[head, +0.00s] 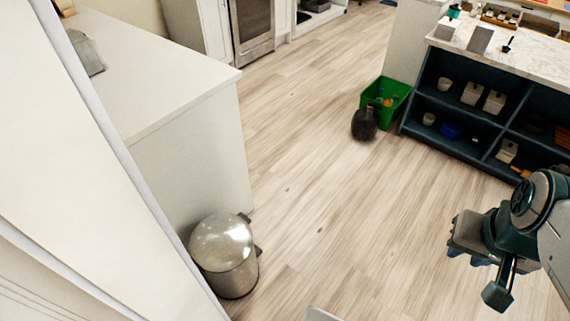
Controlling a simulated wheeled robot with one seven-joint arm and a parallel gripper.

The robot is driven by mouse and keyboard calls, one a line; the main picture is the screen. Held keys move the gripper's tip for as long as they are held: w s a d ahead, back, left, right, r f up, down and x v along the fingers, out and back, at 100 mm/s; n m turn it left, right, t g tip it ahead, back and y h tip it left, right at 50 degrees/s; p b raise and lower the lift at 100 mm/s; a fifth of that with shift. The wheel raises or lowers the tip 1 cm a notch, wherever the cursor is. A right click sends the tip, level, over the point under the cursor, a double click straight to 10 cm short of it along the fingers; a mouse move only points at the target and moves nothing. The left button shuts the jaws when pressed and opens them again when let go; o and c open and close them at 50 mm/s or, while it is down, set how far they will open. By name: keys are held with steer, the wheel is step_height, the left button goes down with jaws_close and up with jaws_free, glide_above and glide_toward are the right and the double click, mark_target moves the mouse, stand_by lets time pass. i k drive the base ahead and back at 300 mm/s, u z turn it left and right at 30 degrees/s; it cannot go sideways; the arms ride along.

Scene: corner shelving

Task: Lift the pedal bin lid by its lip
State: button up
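The pedal bin (232,279) is a round, shiny metal bin standing upright on the floor at the lower left, beside the end of a white counter. Its domed lid (221,240) is down. Small dark parts show at its upper right rim and right side; I cannot make out which is the lip. My gripper (478,262) is at the right edge of the view, well to the right of the bin and apart from it. It appears to touch nothing. Its fingers are too unclear to tell their opening.
The white counter (190,145) stands behind and left of the bin. A green crate (397,88) and a dark round object (364,124) stand on the floor by a dark shelf unit (470,135). The wooden floor (320,220) between bin and gripper is largely clear.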

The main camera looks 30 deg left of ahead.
mark_target(221, 241)
steer(key=u, duration=0.65)
steer(key=i, duration=1.45)
steer(key=u, duration=0.9)
